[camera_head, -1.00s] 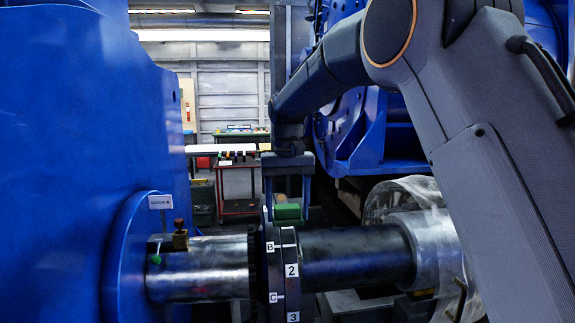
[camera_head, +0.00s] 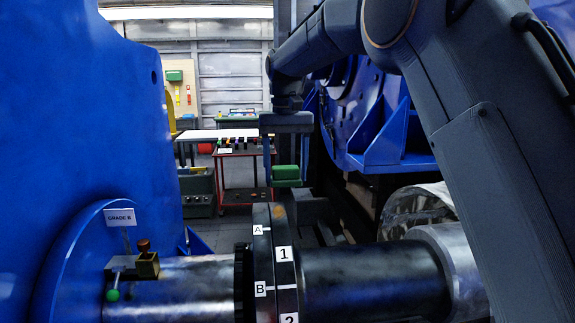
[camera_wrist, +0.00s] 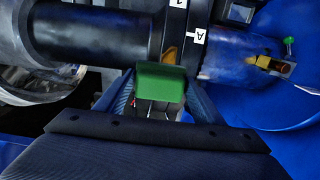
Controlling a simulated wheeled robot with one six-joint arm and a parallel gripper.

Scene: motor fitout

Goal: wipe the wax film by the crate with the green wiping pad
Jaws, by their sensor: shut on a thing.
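My gripper (camera_head: 287,178) is shut on the green wiping pad (camera_head: 287,173), a small block held level between the fingers. In the wrist view the pad (camera_wrist: 160,82) sits between both fingertips. An amber patch (camera_head: 279,212), seemingly the wax film, lies on the upper part of the dark flange (camera_head: 286,237) by labels A and 1. The patch also shows in the wrist view (camera_wrist: 170,55), just beyond the pad. The pad appears above and behind the patch in the head view; contact is not visible. A grey box (camera_head: 197,190), possibly the crate, stands on the floor behind.
A horizontal shaft (camera_head: 375,275) runs through the flange. A blue housing (camera_head: 85,130) fills the left, with a "GRADE B" tag (camera_head: 120,217) and a brass fitting (camera_head: 147,264) near the shaft. A red trolley (camera_head: 243,175) stands farther back.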

